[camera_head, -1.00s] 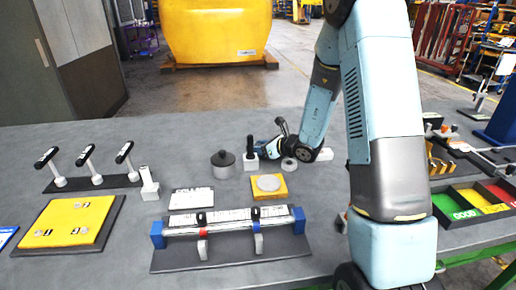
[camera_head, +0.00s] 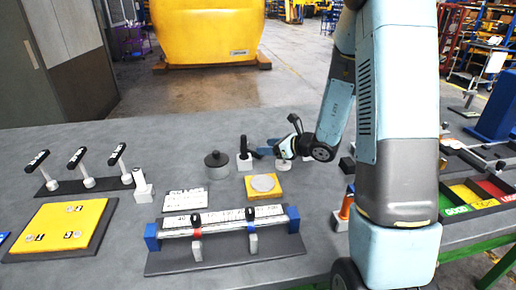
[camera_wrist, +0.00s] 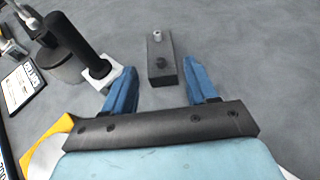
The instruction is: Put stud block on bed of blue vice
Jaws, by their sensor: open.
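The stud block is a dark grey block (camera_wrist: 162,68) with a small metal stud on top, in the wrist view. It lies on the grey table just ahead of and between my fingertips. My gripper (camera_wrist: 160,78) has two blue fingers spread apart with nothing held. In the head view my gripper (camera_head: 268,149) is low over the far part of the table, and I cannot make out the stud block there. A large blue body (camera_head: 497,112) at the right edge of the head view looks like the blue vice. Its bed is not clearly visible.
A white block with a black handle (camera_head: 244,155) stands close left of my gripper, beside a grey lidded cylinder (camera_head: 216,167). A yellow block with a round disc (camera_head: 263,187) and a blue-ended gauge fixture (camera_head: 225,225) lie nearer. Coloured bins (camera_head: 470,198) stand right.

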